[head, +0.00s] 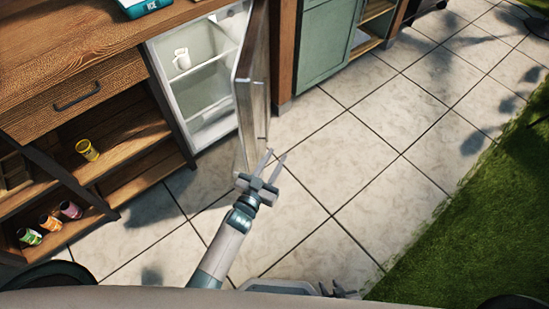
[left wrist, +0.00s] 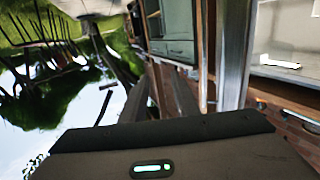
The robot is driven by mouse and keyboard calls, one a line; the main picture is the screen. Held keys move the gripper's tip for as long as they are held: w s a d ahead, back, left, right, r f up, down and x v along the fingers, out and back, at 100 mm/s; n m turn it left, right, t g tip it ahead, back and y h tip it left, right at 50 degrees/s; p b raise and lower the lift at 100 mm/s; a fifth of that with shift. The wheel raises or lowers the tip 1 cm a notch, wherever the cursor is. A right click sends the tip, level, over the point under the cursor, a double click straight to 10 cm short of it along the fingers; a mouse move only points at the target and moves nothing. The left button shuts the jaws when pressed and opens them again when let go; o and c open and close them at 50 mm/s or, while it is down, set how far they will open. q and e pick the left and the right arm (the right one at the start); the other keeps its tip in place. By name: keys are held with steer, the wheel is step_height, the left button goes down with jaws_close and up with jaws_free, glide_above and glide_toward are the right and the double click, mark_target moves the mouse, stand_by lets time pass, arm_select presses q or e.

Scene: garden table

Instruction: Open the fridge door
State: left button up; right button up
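The fridge (head: 188,135) has a white interior, and its door (head: 251,80) stands wide open, swung out to the right over the tiles. The door's handle side points toward me. My left gripper (head: 275,156) is open, with its two fingers apart, by the lower near end of the door. Nothing shows between its fingers; whether a finger touches the door I cannot tell. In the left wrist view, a pale upright edge (left wrist: 237,55) shows beside a bright fridge shelf (left wrist: 287,65). My right gripper (head: 342,291) is only partly visible at the bottom edge; its opening is unclear.
A white mug (head: 181,60) stands on a fridge shelf. A wooden counter with a drawer (head: 75,92) and open shelves is on the left, holding a yellow cup (head: 87,150) and several small cans. A green cabinet (head: 326,42) stands right of the fridge. The tiled floor is clear.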

steer(key=shift+a, duration=0.25)
steer(key=shift+w+a+r, duration=0.15)
steer(key=shift+w, duration=0.1)
